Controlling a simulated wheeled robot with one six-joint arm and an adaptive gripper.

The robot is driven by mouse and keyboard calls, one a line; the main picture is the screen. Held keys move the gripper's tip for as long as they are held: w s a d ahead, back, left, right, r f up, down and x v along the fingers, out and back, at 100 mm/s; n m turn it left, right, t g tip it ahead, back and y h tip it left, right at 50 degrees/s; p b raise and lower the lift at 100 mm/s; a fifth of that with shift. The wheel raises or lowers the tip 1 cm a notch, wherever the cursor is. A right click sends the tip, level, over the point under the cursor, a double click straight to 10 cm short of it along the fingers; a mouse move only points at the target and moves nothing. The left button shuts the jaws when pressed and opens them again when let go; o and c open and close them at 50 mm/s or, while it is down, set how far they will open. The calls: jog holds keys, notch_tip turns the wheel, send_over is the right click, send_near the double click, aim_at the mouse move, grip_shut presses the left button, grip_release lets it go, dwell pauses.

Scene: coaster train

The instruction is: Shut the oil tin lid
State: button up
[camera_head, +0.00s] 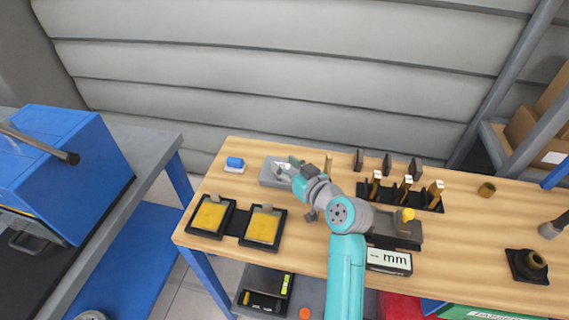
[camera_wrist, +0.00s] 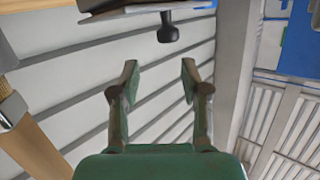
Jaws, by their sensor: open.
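A low grey box (camera_head: 269,174), which looks like the oil tin, stands at the back of the wooden bench, partly hidden by my gripper (camera_head: 289,163). I cannot make out clearly how its lid stands. In the wrist view my gripper (camera_wrist: 157,80) is open, its two green-brown fingers apart with nothing between them. A dark knob (camera_wrist: 168,32) on a grey edge, perhaps the lid, shows just beyond the fingertips at the top and is apart from them.
Two black trays with yellow pads (camera_head: 210,216) lie front left, and a small blue item (camera_head: 234,162) behind them. A black rack (camera_head: 430,203) of wooden-handled tools stands right of my arm. An mm gauge (camera_head: 388,261) lies at the front edge.

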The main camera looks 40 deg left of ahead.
jog(key=v, duration=1.1)
